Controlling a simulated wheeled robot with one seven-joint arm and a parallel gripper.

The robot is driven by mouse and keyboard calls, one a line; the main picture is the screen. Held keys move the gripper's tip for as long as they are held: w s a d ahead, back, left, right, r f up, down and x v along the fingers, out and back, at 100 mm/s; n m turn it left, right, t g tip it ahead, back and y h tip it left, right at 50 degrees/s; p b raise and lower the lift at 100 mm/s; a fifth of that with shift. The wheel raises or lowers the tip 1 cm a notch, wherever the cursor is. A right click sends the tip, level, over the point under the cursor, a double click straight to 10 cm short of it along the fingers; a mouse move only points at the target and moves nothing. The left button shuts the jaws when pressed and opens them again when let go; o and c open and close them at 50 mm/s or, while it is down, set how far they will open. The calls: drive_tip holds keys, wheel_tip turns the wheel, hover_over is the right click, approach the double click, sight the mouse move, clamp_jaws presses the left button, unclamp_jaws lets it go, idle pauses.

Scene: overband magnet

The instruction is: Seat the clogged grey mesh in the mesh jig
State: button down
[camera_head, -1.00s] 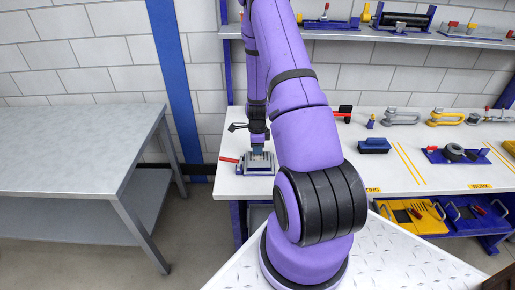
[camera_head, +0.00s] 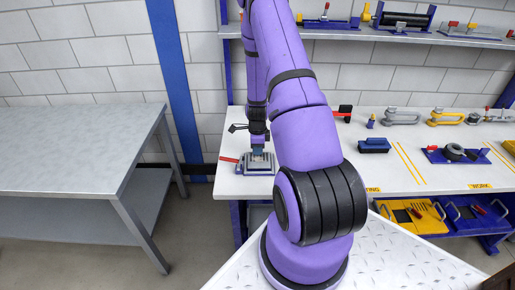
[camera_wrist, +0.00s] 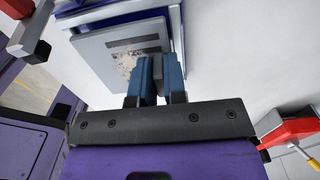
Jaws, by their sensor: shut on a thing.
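The clogged grey mesh (camera_wrist: 95,50) is a flat grey square with a dark strip and a pale crusty patch, seen in the wrist view. My gripper (camera_wrist: 159,65) has its blue fingers close together, shut at the mesh's near right side. The mesh jig (camera_head: 256,170), with a blue base and grey parts, stands at the white bench's left end under my gripper (camera_head: 257,150). The jig's blue edge (camera_wrist: 110,17) shows behind the mesh in the wrist view. The mesh lies over the jig; I cannot tell whether it is fully down.
A red handle (camera_head: 228,160) sticks out left of the jig. A red-and-yellow thing (camera_wrist: 290,128) is at the wrist view's lower right. A blue block (camera_head: 374,146) and several clamps stand farther right on the white bench (camera_head: 330,130). The grey table (camera_head: 75,145) at left is empty.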

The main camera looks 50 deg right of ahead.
drive_tip(key=shift+f, duration=0.6)
drive_tip(key=c, duration=1.1)
unclamp_jaws()
wheel_tip(320, 180, up, 11)
drive_tip(key=shift+f, duration=0.1)
